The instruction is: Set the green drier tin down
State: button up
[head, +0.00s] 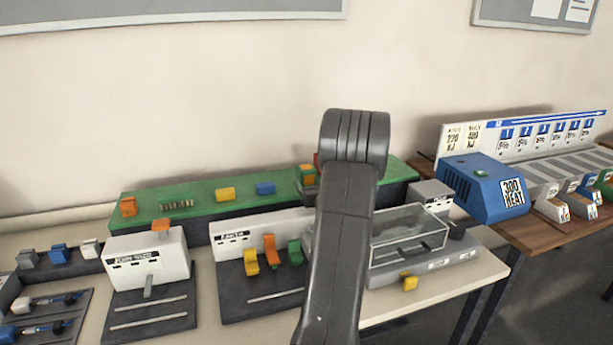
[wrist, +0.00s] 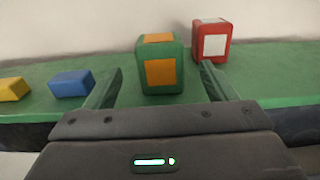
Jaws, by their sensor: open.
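The green drier tin (wrist: 160,72), with orange panels on its top and front, stands upright on the green shelf (wrist: 270,85). In the head view the tin (head: 306,174) shows at the back of the bench, partly hidden by my arm. My gripper (wrist: 162,84) is open, with one finger to each side of the tin in the wrist view and a visible gap on both sides. I cannot tell how far the fingertips reach past its front face. In the head view my arm hides most of the gripper.
A red tin (wrist: 212,42) with a white panel stands behind and right of the green one. A blue block (wrist: 71,84) and a yellow block (wrist: 12,89) lie to the left. A clear-covered machine (head: 408,240) stands in front of the shelf.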

aim_at(309, 177)
jog(key=p+x, duration=0.1)
jog(key=x, duration=0.3)
jog(key=shift+w+a, duration=0.1)
jog(key=shift+w, duration=0.1)
jog(key=shift+c, duration=0.5)
